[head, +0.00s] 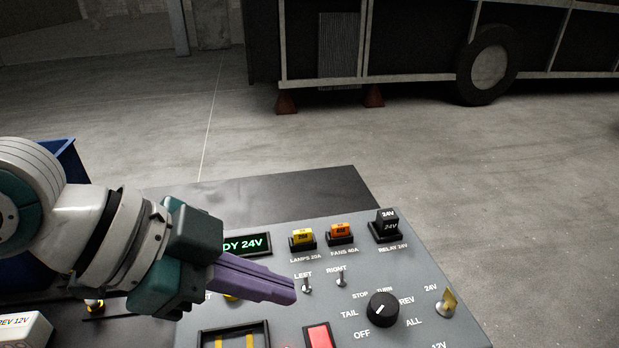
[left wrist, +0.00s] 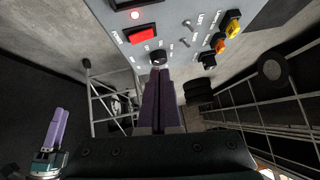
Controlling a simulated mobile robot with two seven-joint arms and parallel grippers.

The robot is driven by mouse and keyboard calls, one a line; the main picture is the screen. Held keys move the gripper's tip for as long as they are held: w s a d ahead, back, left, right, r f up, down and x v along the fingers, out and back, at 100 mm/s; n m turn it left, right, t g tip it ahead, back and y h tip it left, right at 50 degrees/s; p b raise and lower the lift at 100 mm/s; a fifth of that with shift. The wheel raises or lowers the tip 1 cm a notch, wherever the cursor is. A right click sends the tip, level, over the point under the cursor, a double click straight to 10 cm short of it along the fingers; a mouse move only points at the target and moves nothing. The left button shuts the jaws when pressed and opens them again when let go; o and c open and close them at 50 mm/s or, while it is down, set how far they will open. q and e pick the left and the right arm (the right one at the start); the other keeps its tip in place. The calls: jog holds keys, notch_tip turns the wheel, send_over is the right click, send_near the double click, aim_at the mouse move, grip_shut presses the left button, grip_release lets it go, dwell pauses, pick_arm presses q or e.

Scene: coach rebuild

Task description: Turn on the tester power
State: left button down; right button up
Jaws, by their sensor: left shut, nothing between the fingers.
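The tester is a grey sloped panel (head: 400,250) with a lit green display (head: 248,243); its visible letters read "DY 24V". A red rocker switch (head: 320,336) sits at the lower edge of the head view and also shows in the left wrist view (left wrist: 142,36); its position is unclear. A red lamp (left wrist: 135,15) glows beside it. My left gripper (head: 292,294) is shut and empty over the panel, its purple fingertips near the LEFT toggle (head: 306,284). My right gripper (left wrist: 60,112) shows small in the left wrist view; its opening is unclear.
A black rotary knob (head: 382,309) and a brass toggle (head: 446,302) stand right of the switch. Yellow (head: 302,238) and orange (head: 341,232) fuses and a black relay (head: 388,226) stand along the back. A blue bin (head: 66,160) is at left.

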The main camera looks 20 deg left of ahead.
pick_arm(q)
jog(key=v, duration=0.3)
jog(key=w+v, duration=0.1)
jog(key=v, duration=0.1)
jog(key=shift+s+a+r, duration=0.2)
jog(key=shift+a+r, duration=0.05)
jog(key=shift+a, duration=0.2)
jog(key=s+d+f+n+y, duration=0.1)
jog(key=s+d+f+n, duration=0.1)
jog(key=s+d+f, duration=0.15)
jog(key=s+a+f+n+g+y, duration=0.1)
jog(key=s+a+n+g+y, duration=0.1)
jog(key=s+a+n+y, duration=0.45)
notch_tip(320, 180, up, 38)
jog(key=s+d+n+h+p, duration=0.1)
jog(key=p, duration=3.8)
jog(key=shift+s+d+g, duration=0.3)
jog(key=shift+s, duration=0.05)
